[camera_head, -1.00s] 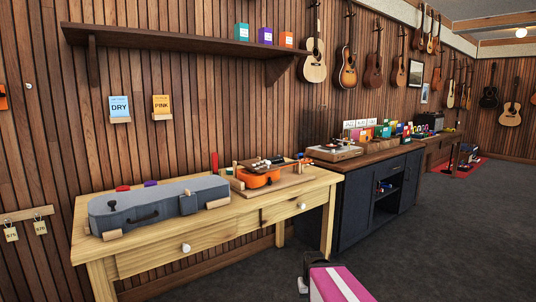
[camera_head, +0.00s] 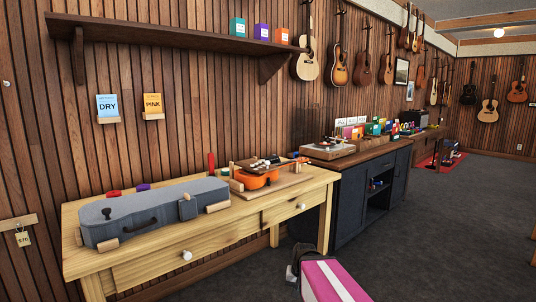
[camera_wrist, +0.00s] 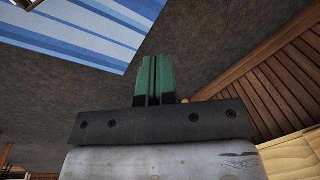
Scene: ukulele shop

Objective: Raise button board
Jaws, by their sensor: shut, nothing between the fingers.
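I cannot pick out a button board with certainty in either view. In the wrist view my gripper (camera_wrist: 153,76) shows green fingers pressed together, shut and empty. Dark floor lies beyond the fingertips, and nothing touches them. The gripper cannot be made out clearly in the head view. On the light wooden workbench (camera_head: 140,270), a red round piece (camera_head: 113,194) and a purple one (camera_head: 143,187) sit behind a grey-blue instrument case (camera_head: 155,210).
An orange ukulele (camera_head: 258,180) lies in a wooden holder on the bench. A dark cabinet (camera_head: 352,205) stands right of it, with a turntable-like box (camera_head: 328,151) on top. A shelf (camera_head: 170,30) hangs above. Open floor (camera_head: 445,235) lies right. Blue-striped cloth (camera_wrist: 85,30) shows in the wrist view.

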